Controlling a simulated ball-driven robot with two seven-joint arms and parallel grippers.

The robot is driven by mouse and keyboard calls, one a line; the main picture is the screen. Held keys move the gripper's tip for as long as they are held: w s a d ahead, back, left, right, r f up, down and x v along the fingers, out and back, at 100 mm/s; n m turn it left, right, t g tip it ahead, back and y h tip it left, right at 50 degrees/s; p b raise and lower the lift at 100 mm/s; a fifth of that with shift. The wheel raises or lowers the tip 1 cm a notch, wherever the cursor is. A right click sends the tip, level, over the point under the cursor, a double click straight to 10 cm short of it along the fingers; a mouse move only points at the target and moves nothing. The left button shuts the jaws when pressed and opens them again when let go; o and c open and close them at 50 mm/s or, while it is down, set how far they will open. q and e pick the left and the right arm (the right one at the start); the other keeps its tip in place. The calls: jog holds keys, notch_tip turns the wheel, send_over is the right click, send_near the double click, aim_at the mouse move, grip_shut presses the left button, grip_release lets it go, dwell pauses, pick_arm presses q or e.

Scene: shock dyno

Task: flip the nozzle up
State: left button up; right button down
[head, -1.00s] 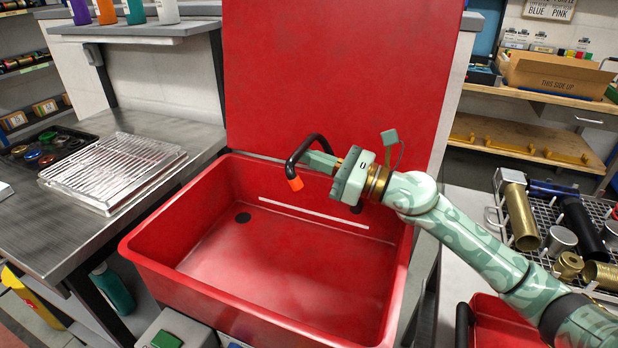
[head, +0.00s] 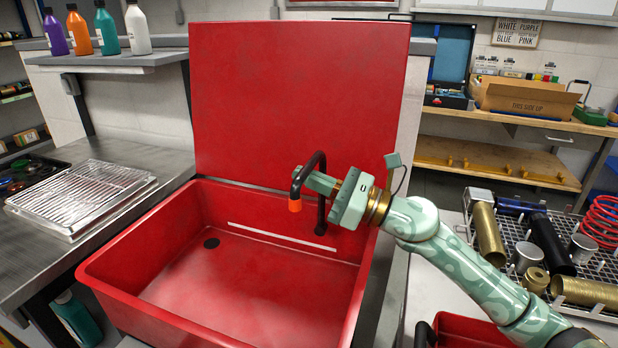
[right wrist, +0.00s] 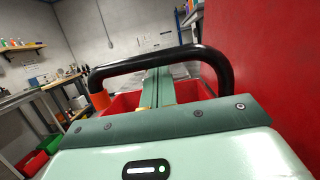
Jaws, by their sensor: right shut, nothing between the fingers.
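The nozzle is a black bent pipe (head: 309,163) with an orange tip (head: 295,205). It arches over the red wash basin (head: 150,292), with the tip pointing down. My right gripper (head: 318,183) is shut and empty beside the pipe, its fingers pointing left within the arch's outline. In the right wrist view the black pipe (right wrist: 160,60) spans across just past the shut fingers (right wrist: 158,88), and the orange tip (right wrist: 99,101) hangs to their left. I cannot tell whether the fingers touch the pipe. My left gripper is not in view.
A raised red lid (head: 300,90) stands behind the basin. A wire rack (head: 80,190) lies on the left bench. Metal cylinders lie in a wire tray (head: 515,235) on the right, near my arm. The basin's interior is clear.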

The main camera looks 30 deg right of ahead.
dwell(0.6)
jog(key=v, duration=1.6)
jog(key=shift+s+b, duration=0.2)
jog(key=shift+b, duration=0.15)
